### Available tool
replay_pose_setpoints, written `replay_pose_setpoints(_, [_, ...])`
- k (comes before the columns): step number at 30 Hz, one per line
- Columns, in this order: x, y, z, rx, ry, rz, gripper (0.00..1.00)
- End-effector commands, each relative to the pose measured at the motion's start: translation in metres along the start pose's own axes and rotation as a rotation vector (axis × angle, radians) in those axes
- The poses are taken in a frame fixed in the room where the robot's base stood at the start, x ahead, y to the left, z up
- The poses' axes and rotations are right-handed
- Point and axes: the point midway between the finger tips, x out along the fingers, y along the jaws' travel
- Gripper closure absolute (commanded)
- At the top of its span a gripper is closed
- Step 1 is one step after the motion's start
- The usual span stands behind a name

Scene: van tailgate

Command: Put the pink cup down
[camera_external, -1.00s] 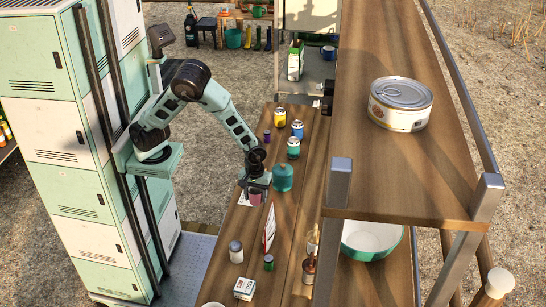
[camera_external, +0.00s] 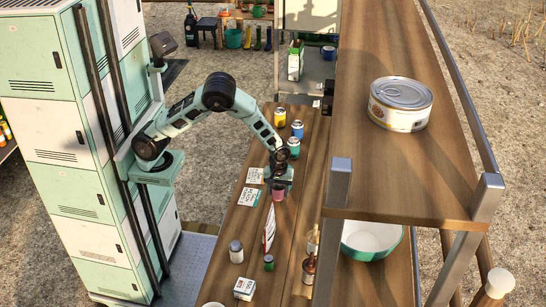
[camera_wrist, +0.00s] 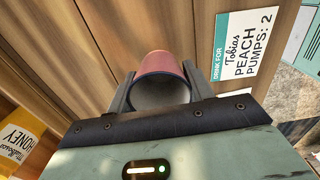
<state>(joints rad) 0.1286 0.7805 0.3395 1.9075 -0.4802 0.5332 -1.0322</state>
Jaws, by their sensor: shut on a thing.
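The pink cup (camera_external: 278,196) is between the fingers of my gripper (camera_external: 279,186), over the wooden counter (camera_external: 225,262). In the wrist view my gripper (camera_wrist: 160,88) is shut on the pink cup (camera_wrist: 160,64), one finger on each side, and the cup's grey inside faces the camera. I cannot tell whether the cup's base touches the counter. A white card (camera_wrist: 246,45) reading "Drink for Tobias, Peach, Pumps: 2" lies to the right of the cup in the wrist view. Two cards (camera_external: 254,175) (camera_external: 249,196) lie left of the gripper in the external view.
Yellow (camera_external: 280,117), blue (camera_external: 297,128) and green-labelled (camera_external: 293,148) cans stand beyond the gripper. An upright white sign (camera_external: 269,229), a grey-lidded jar (camera_external: 236,251) and a small green-topped jar (camera_external: 268,262) stand nearer. A honey packet (camera_wrist: 18,145) shows at lower left in the wrist view.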

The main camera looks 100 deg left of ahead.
Motion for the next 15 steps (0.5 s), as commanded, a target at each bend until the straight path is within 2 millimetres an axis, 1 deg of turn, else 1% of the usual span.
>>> replay_pose_setpoints(3, [0.018,-0.001,-0.001,-0.002,0.0,-0.004,0.75])
replay_pose_setpoints(6, [0.028,-0.001,0.0,-0.002,-0.001,-0.002,0.75])
replay_pose_setpoints(15, [0.03,0.0,0.0,-0.001,0.0,-0.001,0.75])
